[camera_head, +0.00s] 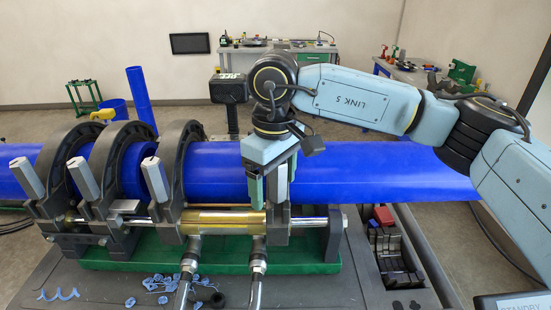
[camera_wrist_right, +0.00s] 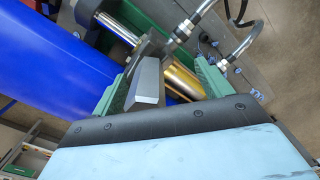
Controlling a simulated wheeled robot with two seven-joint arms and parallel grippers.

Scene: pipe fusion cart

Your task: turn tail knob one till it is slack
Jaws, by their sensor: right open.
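A grey, flat-sided clamp knob (camera_wrist_right: 147,84) stands between the green-padded fingers of my right gripper (camera_wrist_right: 163,78) in the right wrist view. The fingers are open, one on each side of the knob, with a visible gap to the right one. In the head view my right gripper (camera_head: 272,185) points down at the rightmost clamp in front of the blue pipe (camera_head: 390,170); it hides most of that knob and clamp. Three similar grey knobs, a left one (camera_head: 27,178), a middle one (camera_head: 84,178) and a right one (camera_head: 156,179), lean on the other clamps. My left gripper is out of view.
Black clamp rings (camera_head: 186,145) hold the pipe above a green base (camera_head: 215,255). A brass cylinder (camera_head: 225,221) with hoses lies below. Blue shavings (camera_head: 165,283) litter the cart top. A black tray (camera_head: 392,250) stands at right.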

